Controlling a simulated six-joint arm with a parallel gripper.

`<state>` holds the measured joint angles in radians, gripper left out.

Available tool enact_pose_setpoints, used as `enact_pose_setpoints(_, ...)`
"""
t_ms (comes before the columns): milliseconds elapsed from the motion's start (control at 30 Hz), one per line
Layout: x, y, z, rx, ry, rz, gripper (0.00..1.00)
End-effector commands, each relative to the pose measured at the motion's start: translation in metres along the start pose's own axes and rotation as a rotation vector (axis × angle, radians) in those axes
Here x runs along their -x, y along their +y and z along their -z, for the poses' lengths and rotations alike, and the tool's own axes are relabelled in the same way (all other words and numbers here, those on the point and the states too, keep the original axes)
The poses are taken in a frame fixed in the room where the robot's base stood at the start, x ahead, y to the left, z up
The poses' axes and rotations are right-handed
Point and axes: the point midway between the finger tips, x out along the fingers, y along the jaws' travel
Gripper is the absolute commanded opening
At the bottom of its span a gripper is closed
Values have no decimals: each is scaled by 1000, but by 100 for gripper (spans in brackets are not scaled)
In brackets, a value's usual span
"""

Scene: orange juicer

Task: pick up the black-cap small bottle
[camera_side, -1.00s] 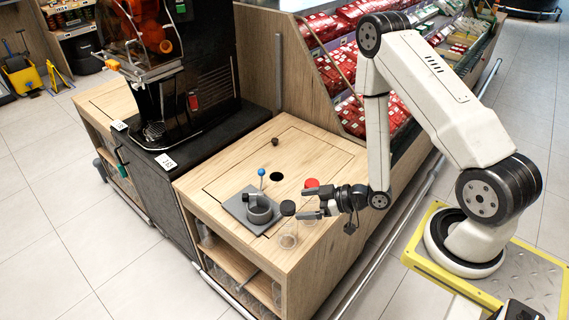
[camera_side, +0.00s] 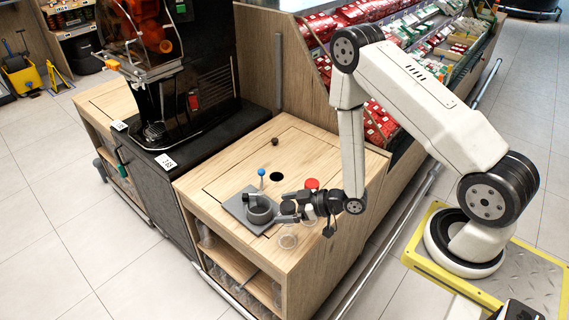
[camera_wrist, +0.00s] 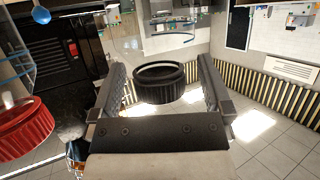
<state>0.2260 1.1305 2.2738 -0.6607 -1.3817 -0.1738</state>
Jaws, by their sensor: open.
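The small clear bottle (camera_side: 288,240) stands on the wooden counter near its front edge, and its black cap (camera_side: 287,208) is at the fingers. In the wrist view the black cap (camera_wrist: 160,83) lies between the two fingers, with a gap on each side. My gripper (camera_side: 289,213) is open and reaches in from the right at cap height. In the wrist view my gripper (camera_wrist: 163,90) has one finger on each side of the cap.
A red-capped bottle (camera_side: 312,184) stands close behind my gripper; its red cap (camera_wrist: 25,125) is at the left in the wrist view.

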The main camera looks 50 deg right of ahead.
Motion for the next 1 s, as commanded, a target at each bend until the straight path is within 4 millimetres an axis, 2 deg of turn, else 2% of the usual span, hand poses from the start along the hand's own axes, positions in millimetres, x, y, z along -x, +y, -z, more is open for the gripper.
enact_pose_setpoints(200,-12,0,0,0,-1,0,100)
enact_pose_setpoints(667,-12,0,0,0,-1,-1,100)
enact_pose_setpoints(700,-12,0,0,0,-1,-1,94)
enact_pose_setpoints(767,-12,0,0,0,-1,-1,75)
enact_pose_setpoints(800,-12,0,0,0,-1,-1,62)
enact_pose_setpoints(1000,-12,0,0,0,-1,-1,0)
